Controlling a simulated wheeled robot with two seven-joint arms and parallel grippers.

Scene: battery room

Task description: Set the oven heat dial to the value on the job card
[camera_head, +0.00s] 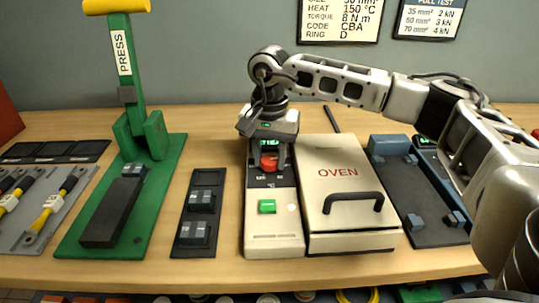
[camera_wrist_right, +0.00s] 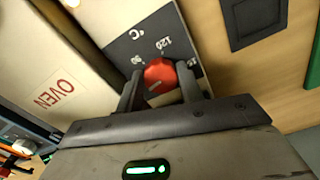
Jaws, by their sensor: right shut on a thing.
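The red heat dial (camera_head: 268,165) sits on the dark upper part of the oven's control panel (camera_head: 260,220). It also shows in the right wrist view (camera_wrist_right: 160,73), with a pale pointer mark and printed numbers around it, including 120. My right gripper (camera_head: 269,159) reaches down from above, its fingers shut on the dial's two sides; it also shows in the right wrist view (camera_wrist_right: 159,88). A green display is partly covered by the gripper, and I cannot read its digits surely. The job card (camera_head: 340,20) on the wall reads HEAT 150 °C. My left gripper is not in view.
The oven (camera_head: 337,170), with a black handle, stands right of the panel. A green button (camera_head: 267,206) is below the dial. A dark block tray (camera_head: 188,240) and green press (camera_head: 140,130) stand left. A dark fixture (camera_head: 405,190) lies right.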

